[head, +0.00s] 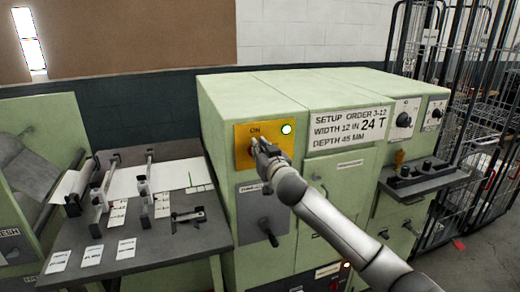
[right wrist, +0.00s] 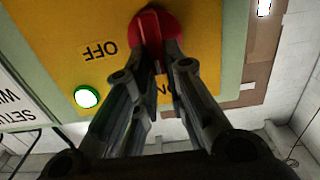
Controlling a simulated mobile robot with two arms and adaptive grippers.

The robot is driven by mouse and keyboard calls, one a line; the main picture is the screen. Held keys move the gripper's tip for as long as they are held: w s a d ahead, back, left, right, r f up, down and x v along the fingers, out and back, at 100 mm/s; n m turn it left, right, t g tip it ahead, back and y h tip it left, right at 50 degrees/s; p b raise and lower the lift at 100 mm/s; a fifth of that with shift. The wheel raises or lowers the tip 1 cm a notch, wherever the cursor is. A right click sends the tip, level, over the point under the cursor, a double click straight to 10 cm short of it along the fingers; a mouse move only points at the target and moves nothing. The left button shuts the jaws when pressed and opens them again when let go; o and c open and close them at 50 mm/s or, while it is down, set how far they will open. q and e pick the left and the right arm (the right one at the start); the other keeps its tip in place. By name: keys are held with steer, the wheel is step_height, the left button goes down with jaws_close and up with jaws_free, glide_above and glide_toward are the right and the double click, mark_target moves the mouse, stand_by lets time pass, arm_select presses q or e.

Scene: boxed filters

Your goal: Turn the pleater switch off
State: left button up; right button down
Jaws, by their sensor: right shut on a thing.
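The pleater switch is a red rotary knob (right wrist: 150,24) on a yellow panel (head: 242,158), which is on the front of a pale green cabinet. In the right wrist view the panel (right wrist: 205,20) appears upside down, with an OFF label (right wrist: 100,50) and a partly hidden ON label (right wrist: 164,88). A red part of the knob reaches between my fingers on the ON label's side. A green lamp (head: 287,129) beside the ON label is lit. My right gripper (head: 256,142) is shut on the knob and hides most of it in the head view. My left gripper is not in view.
Below the panel is a grey plate with a dark handle (head: 267,230). A setup-order sign (head: 349,124) is to its right. A grey worktable (head: 160,244) with clamps and cards stands at left. A control shelf (head: 425,178) and wire cage carts (head: 484,130) are at right.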

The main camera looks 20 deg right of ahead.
steer(key=shift+d+f+m+p, duration=0.4)
steer(key=shift+m+p, duration=0.25)
steer(key=shift+m, duration=2.35)
steer(key=shift+d+f+m+p, duration=0.45)
steer(key=shift+m+p, duration=0.2)
steer(key=shift+m, duration=2.35)
steer(key=shift+d+f+m+p, duration=0.4)
steer(key=shift+m+p, duration=0.25)
steer(key=shift+m, duration=2.35)
steer(key=c, duration=1.5)
jaws_free()
steer(key=shift+s+d, duration=0.1)
steer(key=shift+s, duration=3.6)
